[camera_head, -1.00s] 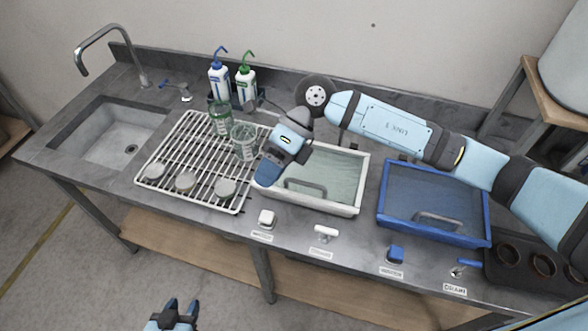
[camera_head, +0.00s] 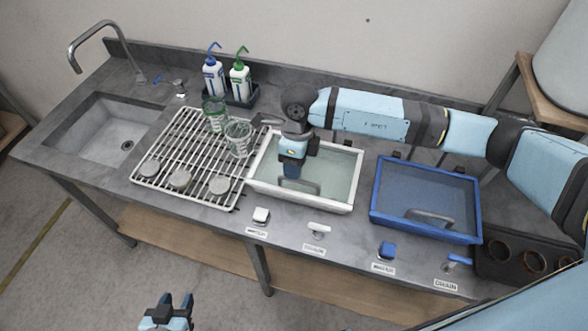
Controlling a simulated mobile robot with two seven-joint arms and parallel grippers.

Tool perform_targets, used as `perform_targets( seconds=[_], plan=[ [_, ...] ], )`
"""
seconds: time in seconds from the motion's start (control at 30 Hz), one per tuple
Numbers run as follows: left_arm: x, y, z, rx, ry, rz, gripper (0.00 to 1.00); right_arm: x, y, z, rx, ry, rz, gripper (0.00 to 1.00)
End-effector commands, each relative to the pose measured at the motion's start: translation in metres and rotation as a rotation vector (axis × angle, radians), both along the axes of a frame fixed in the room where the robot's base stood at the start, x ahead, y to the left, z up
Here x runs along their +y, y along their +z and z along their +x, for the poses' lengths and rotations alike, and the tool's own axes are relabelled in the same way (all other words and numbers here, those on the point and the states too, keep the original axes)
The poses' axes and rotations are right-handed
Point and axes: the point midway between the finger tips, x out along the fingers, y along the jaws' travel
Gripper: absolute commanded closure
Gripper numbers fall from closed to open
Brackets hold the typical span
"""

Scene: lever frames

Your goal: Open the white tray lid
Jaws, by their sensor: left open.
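The white tray (camera_head: 322,205) stands on the steel counter, right of the wire rack. Its see-through lid (camera_head: 335,172) lies flat over it, with a handle near the front side. My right gripper (camera_head: 291,171) points down over the left part of the lid, close to the handle. It hides part of the handle, and I cannot tell if it touches it or how its jaws stand. My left gripper (camera_head: 168,311) is open and empty, low in front of the counter.
A blue tray (camera_head: 428,232) with a handled lid stands to the right. The wire rack (camera_head: 190,150) at left holds glass beakers (camera_head: 238,138) and round dishes. Two wash bottles (camera_head: 213,77) stand behind. Knobs and levers (camera_head: 318,230) line the counter's front. A sink (camera_head: 105,135) is far left.

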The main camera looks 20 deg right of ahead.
Motion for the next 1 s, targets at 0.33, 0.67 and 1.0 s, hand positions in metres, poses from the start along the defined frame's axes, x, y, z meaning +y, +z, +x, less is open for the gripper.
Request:
perform_targets(
  seconds=[0.33,0.67,1.0],
  plan=[
    [0.002,0.005,-0.001,0.001,0.006,0.002,0.57,0.004,-0.03,-0.005,0.0,0.001,0.002,0.62],
    [0.001,0.004,-0.002,0.003,0.005,-0.001,0.57,0.004,-0.031,-0.005,0.0,0.001,0.002,0.8],
    [-0.001,0.004,-0.002,0.005,0.003,-0.002,0.57,0.003,-0.03,-0.005,0.003,0.0,0.003,1.0]
  ],
)
